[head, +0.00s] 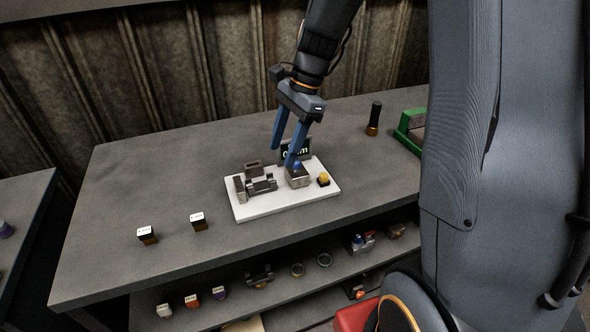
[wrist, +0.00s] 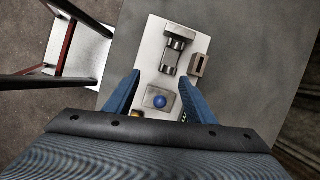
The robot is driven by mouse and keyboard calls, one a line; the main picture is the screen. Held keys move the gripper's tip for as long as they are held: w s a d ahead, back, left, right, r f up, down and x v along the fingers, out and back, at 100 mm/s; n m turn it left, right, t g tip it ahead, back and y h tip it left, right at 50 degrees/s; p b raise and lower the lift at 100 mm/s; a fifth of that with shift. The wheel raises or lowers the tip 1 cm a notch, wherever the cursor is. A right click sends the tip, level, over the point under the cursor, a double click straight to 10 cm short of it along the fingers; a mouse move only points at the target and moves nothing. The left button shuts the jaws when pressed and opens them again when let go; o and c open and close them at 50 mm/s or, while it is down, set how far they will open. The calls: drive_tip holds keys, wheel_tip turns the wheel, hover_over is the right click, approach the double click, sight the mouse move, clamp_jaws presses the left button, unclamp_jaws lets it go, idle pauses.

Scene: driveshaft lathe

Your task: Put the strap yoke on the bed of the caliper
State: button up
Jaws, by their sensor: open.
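The caliper is a white base plate (head: 285,209) on the bench, with a small dark display (head: 295,148) behind it. On its left part lies a dark metal piece with two thick ends (head: 262,185), which looks like the strap yoke; it also shows in the wrist view (wrist: 170,57). It lies beside a grey upright block (head: 240,188). My gripper (head: 283,156) is open and empty, above the right part of the plate. In the wrist view, its fingers (wrist: 160,78) lie either side of a steel block with a blue ball (wrist: 161,101). Whether they touch it I cannot tell.
A slotted brown block (head: 253,167) stands behind the dark piece. A yellow button (head: 323,178) is at the plate's right end. Two small labelled blocks (head: 147,235) (head: 198,221) stand at the left front. A dark cylinder (head: 375,118) and green holder (head: 411,130) stand right. Shelves below hold several parts.

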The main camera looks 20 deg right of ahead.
drive_tip(key=s+d+f+n+h, duration=0.1)
drive_tip(key=s+f+n+h, duration=0.1)
drive_tip(key=s+n, duration=0.5)
drive_tip(key=s+d+f+n+t+h, duration=0.1)
drive_tip(key=s+n, duration=0.6)
drive_tip(key=n, duration=0.1)
drive_tip(key=shift+s+d+f+h, duration=0.35)
drive_tip(key=shift+s+h, duration=0.05)
